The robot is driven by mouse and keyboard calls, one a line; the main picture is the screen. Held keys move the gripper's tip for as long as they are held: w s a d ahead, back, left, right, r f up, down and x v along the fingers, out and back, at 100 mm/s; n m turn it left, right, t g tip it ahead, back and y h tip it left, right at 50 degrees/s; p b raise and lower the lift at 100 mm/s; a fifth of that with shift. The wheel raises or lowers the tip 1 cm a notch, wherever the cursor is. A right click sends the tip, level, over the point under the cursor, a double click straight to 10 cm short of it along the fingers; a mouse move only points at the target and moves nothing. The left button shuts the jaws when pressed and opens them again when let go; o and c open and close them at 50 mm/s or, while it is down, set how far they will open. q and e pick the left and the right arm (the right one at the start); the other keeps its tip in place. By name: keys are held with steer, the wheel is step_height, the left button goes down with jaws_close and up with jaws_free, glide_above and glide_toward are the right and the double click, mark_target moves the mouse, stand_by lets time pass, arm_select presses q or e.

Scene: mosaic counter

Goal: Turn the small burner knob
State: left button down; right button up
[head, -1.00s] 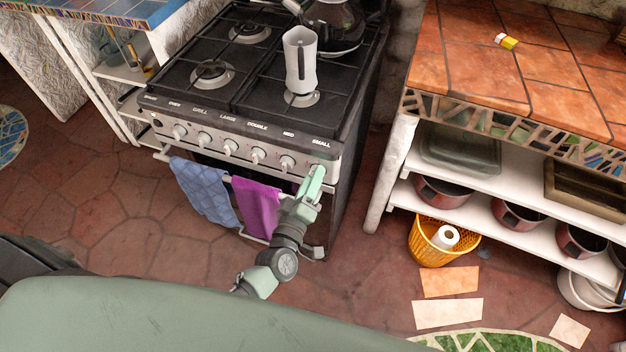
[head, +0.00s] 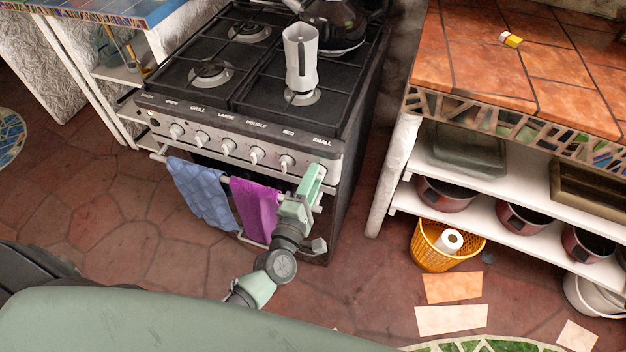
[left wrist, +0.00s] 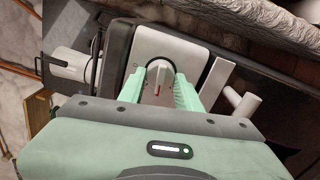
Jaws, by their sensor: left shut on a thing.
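The stove's front panel (head: 200,142) carries a row of knobs, with the label SMALL over the rightmost one. My left gripper (head: 317,170) is at that right end and mostly hides the small burner knob in the head view. In the left wrist view, the small burner knob (left wrist: 158,77) is a pale dial with a red mark, between the two green fingers of my left gripper (left wrist: 159,90). The gripper is shut on the knob. My right gripper is not in view.
A blue towel (head: 200,193) and a purple towel (head: 256,208) hang on the oven rail, left of my arm. A white moka pot (head: 300,60) and a dark kettle (head: 338,25) stand on the hob. A tiled counter (head: 480,75) is at right, over an orange basket (head: 432,258).

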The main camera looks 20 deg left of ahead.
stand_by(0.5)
arm_select(q)
steer(key=c, duration=1)
jaws_free()
steer(key=s, duration=0.7)
steer(key=shift+s+a, duration=0.2)
steer(key=shift+s, duration=0.2)
steer(key=shift+c, duration=0.4)
jaws_close()
